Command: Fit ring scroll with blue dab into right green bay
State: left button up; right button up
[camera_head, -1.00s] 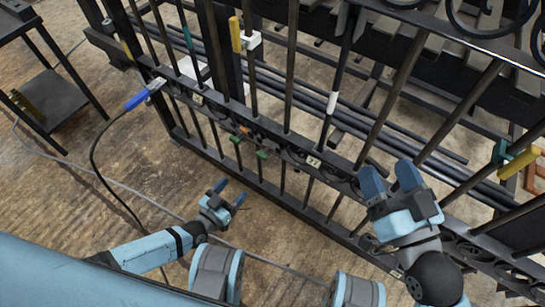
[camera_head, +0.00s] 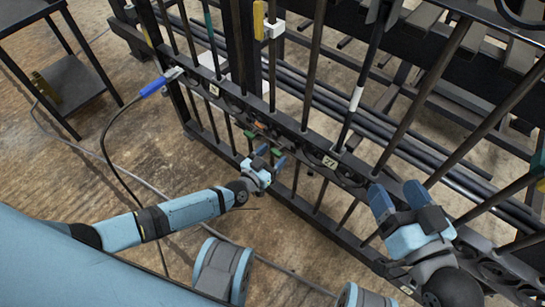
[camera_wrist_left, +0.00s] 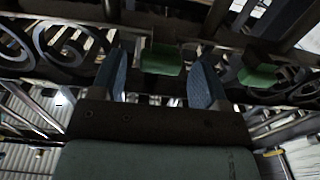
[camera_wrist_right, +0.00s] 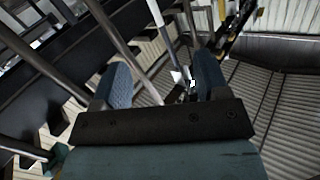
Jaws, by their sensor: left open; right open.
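The dark iron gate (camera_head: 308,110) crosses the head view, with a band of scrollwork along its lower rail. Two small green blocks mark the bay area; one (camera_head: 249,134) shows in the head view, and both the left block (camera_wrist_left: 160,60) and right block (camera_wrist_left: 258,74) show in the left wrist view. My left gripper (camera_head: 271,157) is open at the rail, with the left green block appearing between its fingers in its wrist view. My right gripper (camera_head: 396,192) is open and empty in front of the gate at the right. I cannot make out a blue-dabbed ring scroll.
A blue-handled tool (camera_head: 154,87) with a black cable is at the gate's left end. A dark metal cart (camera_head: 75,85) stands at far left. Yellow clamp-like piece (camera_head: 259,20) is on an upright bar. Dark pipes (camera_head: 460,170) lie behind the gate. Floor at left is mostly clear.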

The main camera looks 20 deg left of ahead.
aim_at(274, 154)
pick_arm(q)
jog(key=shift+w, duration=0.15)
grip_shut()
jog(key=p+v, duration=0.3)
jog(key=v, duration=0.2)
jog(key=shift+r, duration=0.15)
pick_arm(e)
jog(key=r+t, duration=0.1)
jog(key=r, duration=0.1)
jog(key=r+t, duration=0.1)
jog(key=r, duration=0.1)
jog(key=shift+d+r, duration=0.2)
jog(key=shift+r, duration=0.2)
pick_arm(q)
grip_release()
